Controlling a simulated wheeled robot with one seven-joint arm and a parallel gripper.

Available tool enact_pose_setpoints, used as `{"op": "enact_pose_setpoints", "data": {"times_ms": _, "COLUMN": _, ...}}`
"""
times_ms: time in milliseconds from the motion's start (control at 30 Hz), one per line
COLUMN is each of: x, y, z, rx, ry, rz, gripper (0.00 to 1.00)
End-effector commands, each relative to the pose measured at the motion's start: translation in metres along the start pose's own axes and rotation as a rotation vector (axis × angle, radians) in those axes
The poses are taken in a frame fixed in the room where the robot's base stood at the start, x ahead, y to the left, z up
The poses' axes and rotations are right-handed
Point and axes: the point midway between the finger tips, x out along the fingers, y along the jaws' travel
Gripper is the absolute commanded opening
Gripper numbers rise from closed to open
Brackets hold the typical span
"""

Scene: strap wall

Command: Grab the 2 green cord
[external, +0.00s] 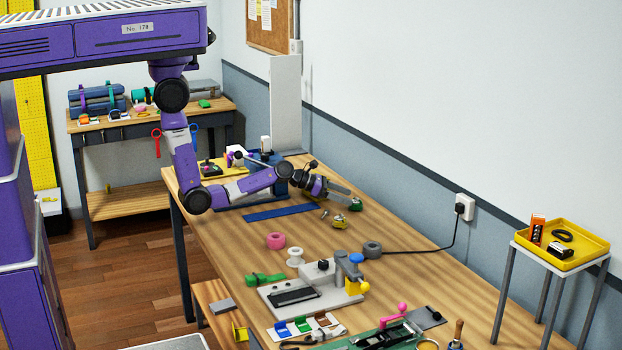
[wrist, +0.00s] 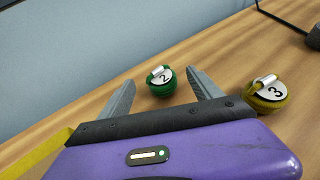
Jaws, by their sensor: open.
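The green cord (wrist: 161,81) is a small coil with a white round tag marked 2 and a metal clip. In the wrist view it sits on the table between my two open fingertips, slightly beyond them. In the external view the green cord (external: 355,205) lies near the wall side of the table, just off the end of my gripper (external: 345,196). My gripper (wrist: 157,84) is open and holds nothing. Whether the fingers touch the cord cannot be told.
A yellow-olive coil tagged 3 (wrist: 267,93) lies right of my right finger; it also shows in the external view (external: 339,221). A blue strip (external: 279,212) lies nearby. The wall runs behind the cord.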

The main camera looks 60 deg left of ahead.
Motion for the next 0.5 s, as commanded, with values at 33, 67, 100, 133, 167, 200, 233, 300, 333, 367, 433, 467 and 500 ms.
{"op": "enact_pose_setpoints", "data": {"times_ms": 33, "x": 0.004, "y": -0.001, "z": -0.011, "rx": -0.003, "ry": 0.004, "rz": -0.002, "gripper": 0.74}}
{"op": "enact_pose_setpoints", "data": {"times_ms": 67, "x": 0.006, "y": -0.001, "z": -0.016, "rx": -0.003, "ry": 0.004, "rz": -0.001, "gripper": 0.74}}
{"op": "enact_pose_setpoints", "data": {"times_ms": 100, "x": 0.008, "y": 0.000, "z": -0.022, "rx": -0.002, "ry": 0.004, "rz": -0.001, "gripper": 0.74}}
{"op": "enact_pose_setpoints", "data": {"times_ms": 133, "x": 0.013, "y": 0.000, "z": -0.021, "rx": -0.002, "ry": 0.001, "rz": -0.001, "gripper": 0.74}}
{"op": "enact_pose_setpoints", "data": {"times_ms": 167, "x": 0.018, "y": 0.000, "z": -0.019, "rx": -0.001, "ry": -0.001, "rz": -0.001, "gripper": 0.74}}
{"op": "enact_pose_setpoints", "data": {"times_ms": 200, "x": 0.024, "y": 0.000, "z": -0.019, "rx": -0.001, "ry": 0.000, "rz": -0.001, "gripper": 0.74}}
{"op": "enact_pose_setpoints", "data": {"times_ms": 233, "x": 0.027, "y": 0.000, "z": -0.019, "rx": 0.000, "ry": -0.001, "rz": -0.001, "gripper": 0.74}}
{"op": "enact_pose_setpoints", "data": {"times_ms": 300, "x": 0.034, "y": 0.000, "z": -0.019, "rx": 0.000, "ry": 0.001, "rz": -0.001, "gripper": 0.74}}
{"op": "enact_pose_setpoints", "data": {"times_ms": 333, "x": 0.035, "y": 0.000, "z": -0.019, "rx": 0.000, "ry": 0.001, "rz": -0.001, "gripper": 0.74}}
{"op": "enact_pose_setpoints", "data": {"times_ms": 367, "x": 0.037, "y": 0.000, "z": -0.019, "rx": 0.000, "ry": 0.001, "rz": 0.000, "gripper": 0.74}}
{"op": "enact_pose_setpoints", "data": {"times_ms": 433, "x": 0.038, "y": 0.000, "z": -0.019, "rx": 0.000, "ry": 0.000, "rz": 0.000, "gripper": 0.74}}
{"op": "enact_pose_setpoints", "data": {"times_ms": 467, "x": 0.038, "y": 0.000, "z": -0.019, "rx": 0.000, "ry": 0.000, "rz": 0.000, "gripper": 0.74}}
{"op": "enact_pose_setpoints", "data": {"times_ms": 500, "x": 0.038, "y": 0.000, "z": -0.019, "rx": 0.000, "ry": 0.000, "rz": 0.000, "gripper": 0.74}}
